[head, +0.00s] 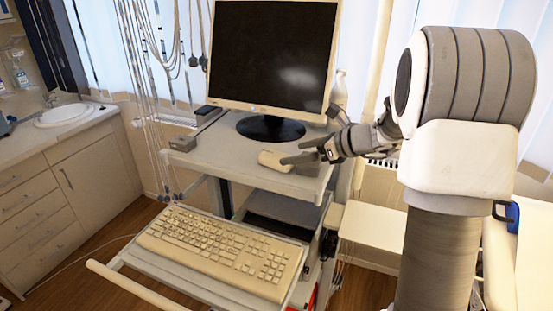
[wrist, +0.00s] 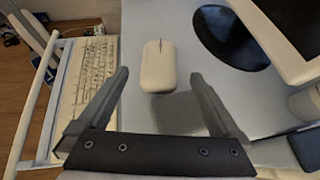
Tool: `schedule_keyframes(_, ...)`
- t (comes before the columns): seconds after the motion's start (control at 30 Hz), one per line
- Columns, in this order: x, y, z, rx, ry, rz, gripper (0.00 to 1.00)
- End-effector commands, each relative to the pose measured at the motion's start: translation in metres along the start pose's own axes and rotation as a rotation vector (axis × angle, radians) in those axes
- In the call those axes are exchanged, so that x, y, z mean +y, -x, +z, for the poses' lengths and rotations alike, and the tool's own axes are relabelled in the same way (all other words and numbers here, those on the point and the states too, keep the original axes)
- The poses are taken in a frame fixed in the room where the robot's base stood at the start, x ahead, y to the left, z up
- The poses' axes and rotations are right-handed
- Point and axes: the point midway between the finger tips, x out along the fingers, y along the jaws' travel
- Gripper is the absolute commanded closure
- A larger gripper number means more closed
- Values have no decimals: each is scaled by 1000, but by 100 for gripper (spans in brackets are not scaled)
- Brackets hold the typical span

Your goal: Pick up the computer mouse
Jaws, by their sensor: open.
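The computer mouse (head: 275,160) is pale cream and lies on the grey top shelf of the cart, in front of the monitor's dark base. In the wrist view the mouse (wrist: 158,66) lies flat, ahead of the fingertips and between their lines. My gripper (head: 290,153) reaches in from the right, with its fingers close to the mouse. In the wrist view my gripper (wrist: 160,78) is open, with nothing between its two dark fingers. A darker square patch shows on the shelf between the fingers. I cannot tell whether a finger touches the mouse.
A monitor (head: 272,50) stands on a dark round base (head: 270,128) behind the mouse. A keyboard (head: 222,250) lies on a lower pull-out tray. A small grey box (head: 183,143) sits at the shelf's left. A white bottle (head: 339,88) stands behind the monitor's right edge.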

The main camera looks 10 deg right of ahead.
Motion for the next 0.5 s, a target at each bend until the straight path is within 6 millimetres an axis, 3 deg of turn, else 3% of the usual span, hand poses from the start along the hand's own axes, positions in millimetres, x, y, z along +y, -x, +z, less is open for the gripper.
schedule_keyframes(0.1,0,-17,1,0,0,2,0)
schedule_keyframes(0.37,0,-31,1,0,1,1,0)
schedule_keyframes(0.5,1,-50,3,1,0,3,0)
